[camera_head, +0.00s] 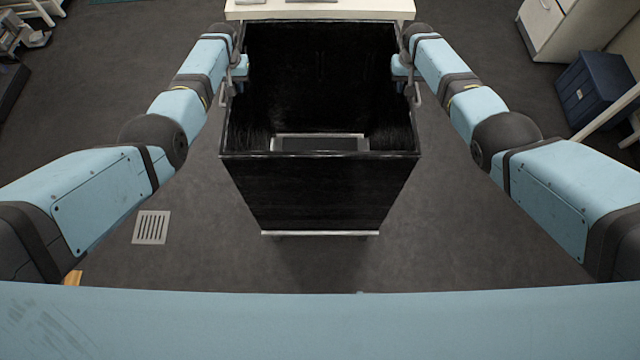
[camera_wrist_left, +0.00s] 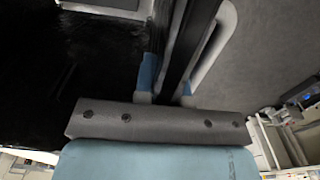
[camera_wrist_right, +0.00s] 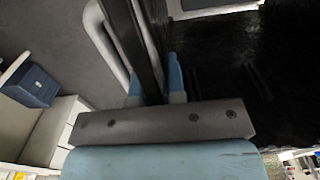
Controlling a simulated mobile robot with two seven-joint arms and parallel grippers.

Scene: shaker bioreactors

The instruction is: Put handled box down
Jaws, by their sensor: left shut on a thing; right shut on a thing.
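The handled box (camera_head: 318,190) is a black, open-topped box with a pale strip along its lower edge, in the middle of the head view. It hangs upright between my arms, above the floor, and looks empty apart from a pale-edged grey panel at its bottom. My left gripper (camera_head: 238,68) is shut on the box's left side at the handle; its blue fingers straddle the black wall in the left wrist view (camera_wrist_left: 165,85). My right gripper (camera_head: 404,68) is shut on the right side at the handle; its fingers show in the right wrist view (camera_wrist_right: 158,85). The fingertips are partly hidden.
A white table (camera_head: 320,10) stands just beyond the box at the top of the head view. A dark blue bin (camera_head: 596,88) and a white cabinet (camera_head: 560,28) stand at the right. A floor grate (camera_head: 151,228) lies at the left. The dark floor (camera_head: 110,80) around is mostly clear.

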